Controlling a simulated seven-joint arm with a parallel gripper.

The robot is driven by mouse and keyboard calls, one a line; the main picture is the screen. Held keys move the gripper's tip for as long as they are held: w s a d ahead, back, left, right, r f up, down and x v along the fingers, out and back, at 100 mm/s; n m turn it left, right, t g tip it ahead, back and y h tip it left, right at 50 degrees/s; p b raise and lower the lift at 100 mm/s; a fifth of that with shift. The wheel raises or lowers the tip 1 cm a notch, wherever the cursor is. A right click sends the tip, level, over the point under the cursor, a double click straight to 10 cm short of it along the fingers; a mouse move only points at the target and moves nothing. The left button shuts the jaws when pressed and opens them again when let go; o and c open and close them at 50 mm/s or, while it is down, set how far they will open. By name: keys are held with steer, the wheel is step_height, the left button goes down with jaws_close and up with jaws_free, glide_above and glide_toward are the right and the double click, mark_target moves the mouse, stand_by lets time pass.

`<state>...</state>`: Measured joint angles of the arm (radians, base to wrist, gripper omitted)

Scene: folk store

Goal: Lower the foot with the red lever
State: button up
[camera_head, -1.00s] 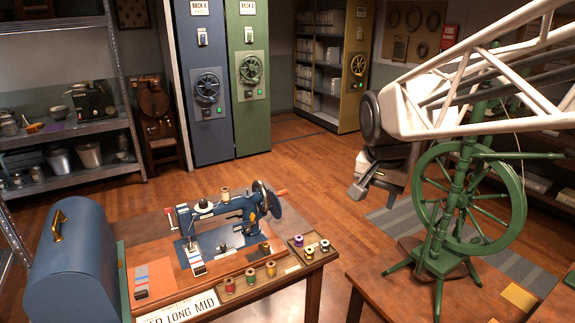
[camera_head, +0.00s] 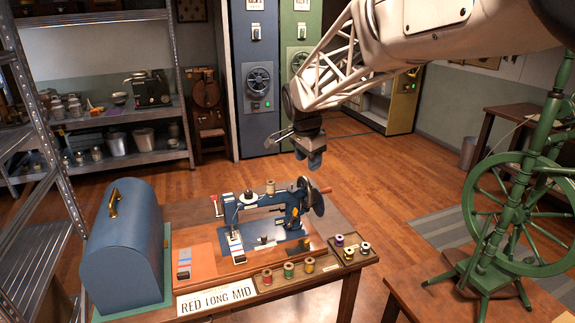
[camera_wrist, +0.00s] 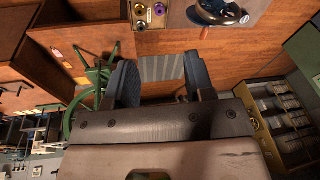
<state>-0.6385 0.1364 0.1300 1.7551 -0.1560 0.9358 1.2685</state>
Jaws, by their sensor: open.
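The blue sewing machine (camera_head: 262,205) stands on the wooden table, with its needle end at the left and its handwheel (camera_head: 312,196) at the right. A small red lever (camera_head: 215,206) sticks out at the left end of its head. The presser foot is too small to make out. My gripper (camera_head: 314,158) hangs in the air behind and above the handwheel, apart from the machine. In the wrist view my gripper (camera_wrist: 160,80) has its two dark fingers spread with nothing between them. The handwheel (camera_wrist: 218,10) shows at that view's top edge.
A blue domed case (camera_head: 126,245) with a brass handle stands left of the machine. A sign (camera_head: 216,298) reads "RED LONG MID". Thread spools sit in a tray (camera_head: 298,280) along the front. A green spinning wheel (camera_head: 515,205) stands at the right. Air above the machine is clear.

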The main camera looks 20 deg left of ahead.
steer(key=a+f+m, duration=0.1)
steer(key=a+f, duration=0.2)
steer(key=a, duration=0.7)
steer(key=a+f+m, duration=0.1)
steer(key=a+f, duration=0.2)
steer(key=a, duration=0.7)
steer(key=m, duration=0.1)
glide_toward(212, 200)
steer(key=shift+s+r, duration=0.1)
steer(key=shift+r, duration=0.3)
steer(key=shift+f, duration=0.25)
steer(key=shift+x, duration=3.9)
steer(key=shift+w+f, duration=0.25)
steer(key=shift+w, duration=0.05)
steer(key=shift+s+d, duration=0.1)
steer(key=shift+s, duration=0.05)
